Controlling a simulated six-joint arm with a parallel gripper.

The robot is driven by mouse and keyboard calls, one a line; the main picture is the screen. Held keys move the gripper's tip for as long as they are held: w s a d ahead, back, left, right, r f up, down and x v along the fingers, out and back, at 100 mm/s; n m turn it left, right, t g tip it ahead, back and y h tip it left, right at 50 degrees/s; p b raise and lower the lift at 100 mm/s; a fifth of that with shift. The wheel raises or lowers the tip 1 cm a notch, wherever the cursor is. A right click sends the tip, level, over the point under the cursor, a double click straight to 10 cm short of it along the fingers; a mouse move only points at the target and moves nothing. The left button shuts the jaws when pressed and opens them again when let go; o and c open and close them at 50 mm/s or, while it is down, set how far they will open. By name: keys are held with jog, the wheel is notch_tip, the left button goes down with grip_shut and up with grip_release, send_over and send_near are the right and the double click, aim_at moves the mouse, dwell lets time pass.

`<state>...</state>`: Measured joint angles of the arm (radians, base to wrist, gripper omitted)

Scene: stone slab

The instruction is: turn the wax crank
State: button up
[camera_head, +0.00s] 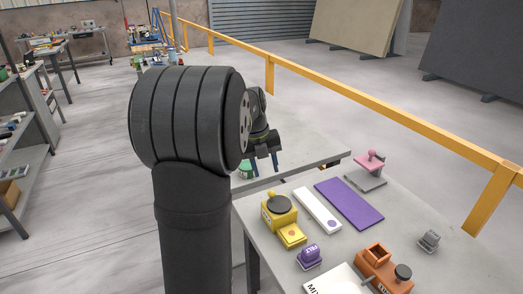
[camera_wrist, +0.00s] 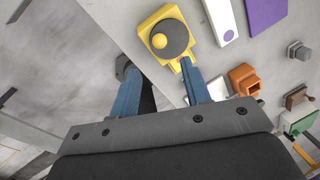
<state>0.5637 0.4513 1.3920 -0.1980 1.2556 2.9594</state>
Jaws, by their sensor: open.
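A yellow unit (camera_head: 268,216) with a round dark crank top (camera_head: 277,204) stands on the grey slab table, with a lower yellow block in front. It looks like the wax crank, though its label is too small to read surely. In the wrist view the same yellow unit (camera_wrist: 149,24) shows its dark disc (camera_wrist: 177,35) and a small yellow knob (camera_wrist: 159,41). My gripper (camera_head: 264,168) is open and empty, beyond the unit in the head view. In the wrist view my gripper's blue fingers (camera_wrist: 156,66) point toward the unit; the right tip overlaps its lower edge. Contact cannot be told.
An orange unit (camera_head: 379,257) with a dark knob, a purple block (camera_head: 310,257), a white board (camera_head: 337,281), a white strip (camera_head: 318,210), a purple sheet (camera_head: 349,203), a pink-topped press (camera_head: 370,165) and a grey block (camera_head: 429,241) share the table. A yellow rail (camera_head: 390,123) runs behind.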

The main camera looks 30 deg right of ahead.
notch_tip(320, 180, up, 6)
jog(key=a, duration=0.1)
jog(key=shift+w, duration=0.15)
jog(key=shift+r, duration=0.1)
